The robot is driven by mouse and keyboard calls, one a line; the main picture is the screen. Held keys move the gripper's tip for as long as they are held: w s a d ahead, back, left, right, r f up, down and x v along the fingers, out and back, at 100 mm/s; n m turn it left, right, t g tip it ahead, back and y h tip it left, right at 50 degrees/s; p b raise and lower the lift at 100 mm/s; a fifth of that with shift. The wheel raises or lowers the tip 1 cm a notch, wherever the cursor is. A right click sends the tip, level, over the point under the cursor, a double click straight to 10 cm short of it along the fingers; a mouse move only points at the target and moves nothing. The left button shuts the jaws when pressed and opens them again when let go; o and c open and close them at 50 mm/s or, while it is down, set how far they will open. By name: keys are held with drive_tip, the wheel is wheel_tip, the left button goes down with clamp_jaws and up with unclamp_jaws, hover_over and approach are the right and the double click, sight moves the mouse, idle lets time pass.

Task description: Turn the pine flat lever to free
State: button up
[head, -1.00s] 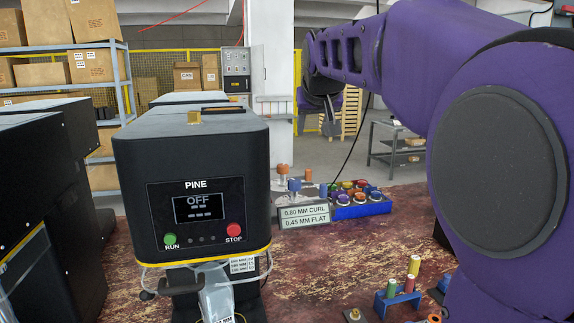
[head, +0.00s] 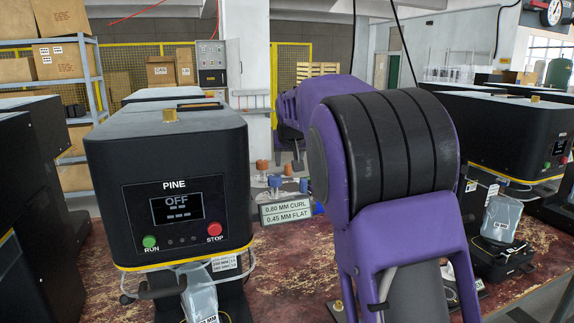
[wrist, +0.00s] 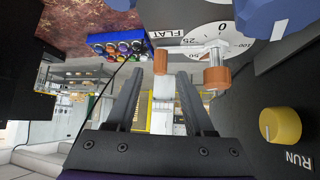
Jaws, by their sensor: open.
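The black pine machine (head: 165,150) shows OFF at left in the head view. Right of it, orange knobs (head: 262,165) and blue knobs (head: 275,182) stand above the sign "0.80 MM CURL, 0.45 MM FLAT" (head: 286,213). In the wrist view, a dial marked FLAT (wrist: 185,35) lies beside an orange-ended lever (wrist: 217,77) on a metal stem, just right of my right finger. My gripper (wrist: 160,76) is open. Another orange-topped part (wrist: 160,60) shows between the fingers; its depth is unclear. I see no contact. My forearm mostly hides my gripper in the head view.
A blue knob (wrist: 272,15) and a yellow knob (wrist: 281,124) by RUN sit at right in the wrist view. A blue tray of coloured spools (wrist: 118,45) is at upper left there. Another black machine (head: 515,135) stands right in the head view.

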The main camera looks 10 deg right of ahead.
sight(288, 164)
drive_tip(key=shift+x, duration=1.6)
clamp_jaws()
